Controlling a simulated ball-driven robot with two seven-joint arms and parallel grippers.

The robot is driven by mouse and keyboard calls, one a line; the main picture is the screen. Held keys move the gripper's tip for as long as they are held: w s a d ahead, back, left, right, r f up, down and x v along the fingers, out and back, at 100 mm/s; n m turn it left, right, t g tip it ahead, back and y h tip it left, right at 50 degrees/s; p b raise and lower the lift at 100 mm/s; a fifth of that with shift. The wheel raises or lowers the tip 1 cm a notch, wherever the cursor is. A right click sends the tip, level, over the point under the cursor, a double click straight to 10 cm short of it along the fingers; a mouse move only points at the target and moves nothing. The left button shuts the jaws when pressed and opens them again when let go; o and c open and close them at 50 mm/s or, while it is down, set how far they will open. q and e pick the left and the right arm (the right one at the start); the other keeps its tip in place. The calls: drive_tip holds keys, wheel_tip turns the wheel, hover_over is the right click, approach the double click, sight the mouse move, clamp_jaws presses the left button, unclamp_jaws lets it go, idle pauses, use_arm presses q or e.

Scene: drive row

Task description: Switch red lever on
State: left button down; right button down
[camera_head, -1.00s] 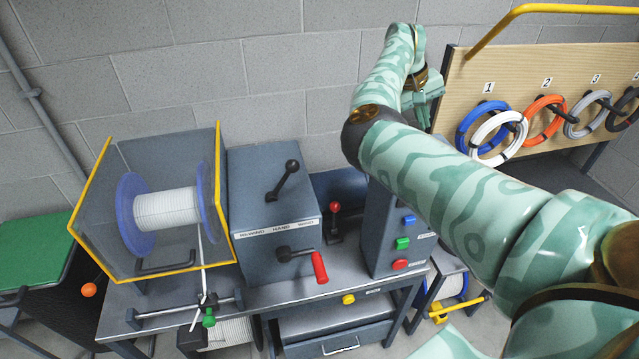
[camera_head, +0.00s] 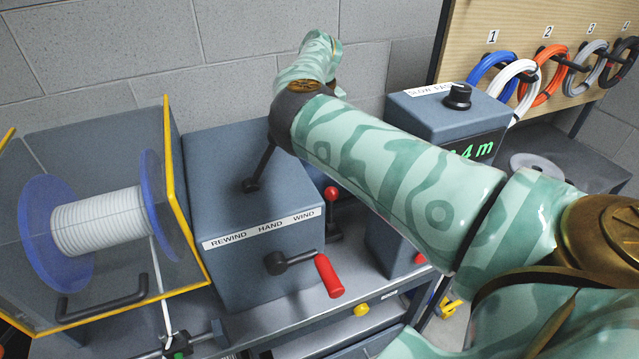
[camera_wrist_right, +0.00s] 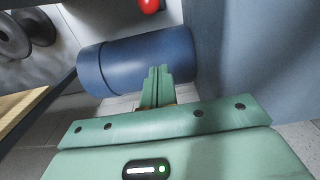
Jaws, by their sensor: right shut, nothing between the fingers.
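The red lever (camera_head: 332,193) has a red ball on a short dark stem. It stands on the bench between the grey-blue winder box and the control box, with its stem partly in view. In the right wrist view a red ball (camera_wrist_right: 150,5), which looks like its knob, is cut by the top edge. My right gripper (camera_wrist_right: 157,75) is shut and empty, its fingertips in front of a blue cylinder (camera_wrist_right: 135,62) and apart from the red ball. In the head view my right arm crosses the middle and its fingers are hidden. My left gripper is not in view.
The winder box (camera_head: 235,210) carries a black lever (camera_head: 258,170) and a red-handled crank (camera_head: 328,275). A caged cable spool (camera_head: 100,222) stands at left. The control box (camera_head: 440,120), partly behind my arm, has a dial and display. Cable coils (camera_head: 545,80) hang at right.

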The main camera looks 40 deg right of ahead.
drive_tip(key=shift+r, duration=0.1)
wheel_tip(320, 180, down, 11)
drive_tip(key=shift+r+b, duration=0.15)
drive_tip(key=shift+b, duration=0.95)
drive_tip(key=s, duration=0.1)
drive_tip(key=s+p, duration=0.1)
drive_tip(key=s+a, duration=0.1)
drive_tip(key=shift+s+f+p, duration=0.25)
drive_tip(key=shift+s+p, duration=0.05)
